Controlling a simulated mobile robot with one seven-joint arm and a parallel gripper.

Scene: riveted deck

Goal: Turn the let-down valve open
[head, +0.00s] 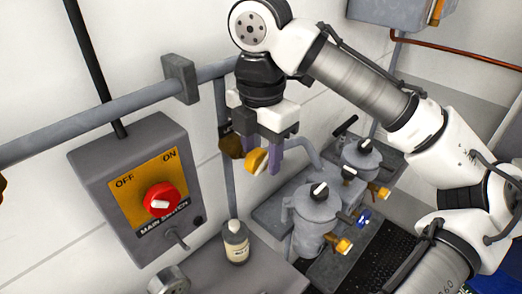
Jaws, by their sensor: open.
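My gripper (264,158) points down beside a vertical grey pipe, its purple fingers apart. A yellow handle (256,161) shows at the fingers, in front of a brown valve body (233,146) on that pipe. I cannot tell whether the fingers touch the handle. No label is readable there, so I cannot tell for sure that this is the let-down valve. Lower right, a grey pot-like unit (317,213) carries a small blue handwheel (364,218) and a brass fitting (342,246). The fingers hide part of the pipe and valve.
A grey switch box (100,160) with a red OFF/ON main switch (161,199) stands at left. A labelled bottle (236,243) stands below the gripper. A second grey unit (361,158) is further back. A thick horizontal pipe (90,121) runs along the wall.

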